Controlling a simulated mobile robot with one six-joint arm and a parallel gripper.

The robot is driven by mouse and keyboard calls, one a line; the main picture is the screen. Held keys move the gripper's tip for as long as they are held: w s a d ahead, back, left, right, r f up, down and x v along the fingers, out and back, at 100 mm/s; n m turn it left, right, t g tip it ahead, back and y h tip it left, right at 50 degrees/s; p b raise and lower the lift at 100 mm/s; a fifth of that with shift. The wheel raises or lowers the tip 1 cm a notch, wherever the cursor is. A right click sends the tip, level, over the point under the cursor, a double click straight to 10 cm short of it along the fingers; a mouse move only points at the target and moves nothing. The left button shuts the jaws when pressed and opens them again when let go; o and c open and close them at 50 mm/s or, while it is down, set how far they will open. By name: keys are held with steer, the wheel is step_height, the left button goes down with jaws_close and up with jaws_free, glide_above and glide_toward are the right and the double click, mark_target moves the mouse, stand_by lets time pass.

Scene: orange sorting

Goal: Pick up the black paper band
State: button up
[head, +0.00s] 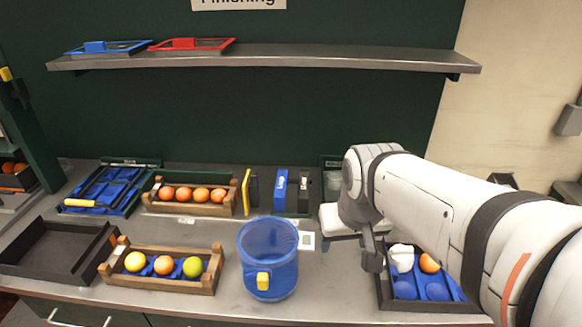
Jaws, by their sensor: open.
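The black paper band (305,187) appears to be the upright black piece with a small white label at the back of the counter. It stands just right of an upright blue band (280,188). My gripper (373,255) is to the right and nearer the front, over the left edge of a dark tray. It is apart from the black band and its jaws are open, though my own arm hides part of them. I see nothing held between the fingers.
A yellow-edged band (250,192) stands left of the blue one. A blue bin (268,272) stands in front. Wooden crates of fruit (207,285) (149,202) are left. The dark tray (430,306) holds blue cups and an orange. A metal shelf (270,60) runs above.

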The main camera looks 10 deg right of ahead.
steer(key=w+f+m+b, duration=0.1)
steer(key=w+f, duration=0.1)
steer(key=w, duration=1.8)
steer(key=m+t+b, duration=0.1)
steer(key=b, duration=0.1)
glide_above(304, 183)
steer(key=s+a, duration=0.1)
steer(key=s, duration=0.2)
steer(key=shift+h, duration=0.4)
step_height(304, 183, down, 11)
steer(key=shift+w+r, duration=0.15)
steer(key=shift+w+f+p, duration=0.35)
steer(key=shift+w+f, duration=0.1)
steer(key=shift+f, duration=0.15)
steer(key=p+x, duration=0.2)
steer(key=x, duration=0.5)
steer(key=shift+s+d, duration=0.1)
steer(key=shift+d, duration=0.1)
steer(key=c, duration=1)
